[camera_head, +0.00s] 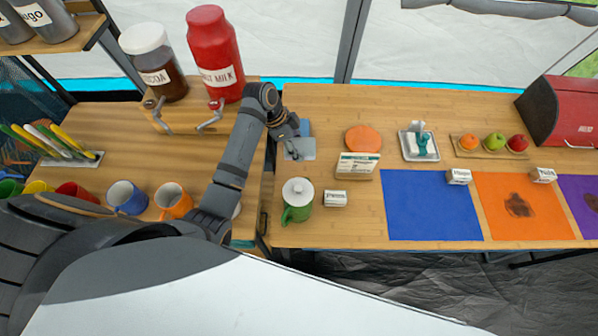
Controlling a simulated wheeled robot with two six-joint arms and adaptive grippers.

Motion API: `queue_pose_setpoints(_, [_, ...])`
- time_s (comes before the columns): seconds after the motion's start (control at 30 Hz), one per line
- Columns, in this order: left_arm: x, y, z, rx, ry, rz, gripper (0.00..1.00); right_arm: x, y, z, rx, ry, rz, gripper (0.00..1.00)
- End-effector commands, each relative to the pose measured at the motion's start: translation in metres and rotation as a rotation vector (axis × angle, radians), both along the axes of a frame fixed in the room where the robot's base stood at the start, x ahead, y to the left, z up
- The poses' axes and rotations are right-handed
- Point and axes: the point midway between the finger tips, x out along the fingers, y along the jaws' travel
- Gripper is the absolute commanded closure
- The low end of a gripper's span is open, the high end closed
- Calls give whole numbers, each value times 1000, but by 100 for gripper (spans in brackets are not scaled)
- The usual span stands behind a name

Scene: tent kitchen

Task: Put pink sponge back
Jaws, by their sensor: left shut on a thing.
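My left arm reaches in from the left, and its gripper (294,150) is over the left end of the right-hand wooden table. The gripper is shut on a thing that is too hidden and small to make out. No pink sponge shows clearly in the head view. A grey square plate (303,152) lies under and beside the gripper, with a small blue patch (305,128) just behind it. I cannot tell whether the fingers touch the plate. My right gripper is not in view.
A green lidded mug (298,203) and small label cards stand nearby. An orange disc (363,139), a white dish (434,155), fruit and a red bread bin (560,112) are farther right. Coloured mats lie in front. Mugs and two dispensers stand on the left table.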

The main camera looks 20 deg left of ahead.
Motion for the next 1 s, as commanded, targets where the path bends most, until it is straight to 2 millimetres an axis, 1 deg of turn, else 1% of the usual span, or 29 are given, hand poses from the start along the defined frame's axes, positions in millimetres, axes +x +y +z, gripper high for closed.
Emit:
queue_pose_setpoints(0.03, [-1,0,-5,0,0,-27,80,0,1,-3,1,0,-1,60])
queue_pose_setpoints(0.17, [-1,0,-6,1,-2,-55,80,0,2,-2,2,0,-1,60])
queue_pose_setpoints(0.23, [-2,0,-11,1,2,-55,80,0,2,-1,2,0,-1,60])
queue_pose_setpoints(0.27, [-2,0,-16,1,3,-54,80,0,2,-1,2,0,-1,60])
queue_pose_setpoints(0.4, [-3,0,-46,0,4,-53,80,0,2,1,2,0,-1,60])
queue_pose_setpoints(0.5, [-2,0,-62,1,1,-52,80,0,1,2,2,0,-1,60])
queue_pose_setpoints(0.7, [-2,0,-72,2,0,-52,80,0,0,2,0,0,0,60])
queue_pose_setpoints(0.9, [-2,0,-102,2,0,-52,80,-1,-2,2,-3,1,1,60])
queue_pose_setpoints(1.0, [-2,0,-106,2,-2,-52,80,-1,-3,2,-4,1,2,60])
